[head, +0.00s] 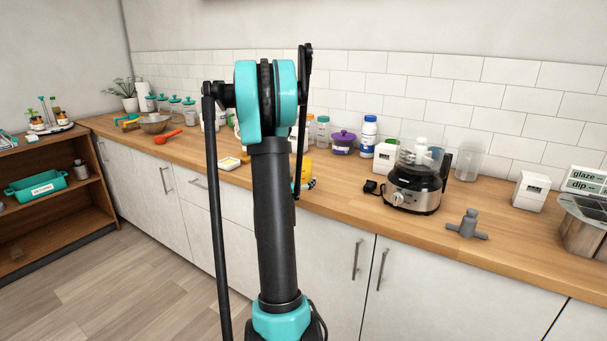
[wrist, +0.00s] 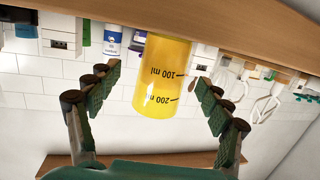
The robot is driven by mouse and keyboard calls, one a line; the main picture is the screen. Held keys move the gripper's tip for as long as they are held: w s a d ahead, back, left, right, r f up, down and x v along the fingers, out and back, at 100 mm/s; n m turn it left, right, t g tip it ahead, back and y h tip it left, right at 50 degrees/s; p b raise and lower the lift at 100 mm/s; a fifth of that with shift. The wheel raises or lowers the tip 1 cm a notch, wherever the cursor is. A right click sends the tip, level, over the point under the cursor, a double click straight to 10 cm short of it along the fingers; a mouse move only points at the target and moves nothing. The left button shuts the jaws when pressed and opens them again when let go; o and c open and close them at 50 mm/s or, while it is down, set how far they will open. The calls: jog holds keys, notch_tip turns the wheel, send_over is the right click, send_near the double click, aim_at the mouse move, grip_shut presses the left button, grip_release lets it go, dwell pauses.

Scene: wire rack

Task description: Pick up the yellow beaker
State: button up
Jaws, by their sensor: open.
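The yellow beaker (wrist: 163,62) stands on the wooden counter, and the wrist view shows it upside down with its 100 ml and 200 ml marks facing me. In the head view only a yellow part of it (head: 307,170) shows, beside my arm, which hides the rest. My gripper (wrist: 158,82) is open in the wrist view, with one finger to each side of the beaker. Gaps show between both fingers and the beaker, and nothing is held. How far the fingertips are from it in depth I cannot tell.
Behind the beaker stand several bottles, a purple pot (head: 343,143) and a blue-and-white bottle (head: 368,136). A white dish (head: 229,163) lies left of my arm. A food processor (head: 415,180) stands to the right. The tiled wall (head: 430,90) closes off the back.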

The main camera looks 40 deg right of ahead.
aim_at(303, 175)
jog(key=shift+w+x, duration=0.2)
jog(key=shift+x, duration=2.5)
jog(key=shift+a, duration=0.15)
jog(key=c, duration=1.4)
jog(key=shift+r, duration=0.2)
jog(key=shift+r, duration=9.8)
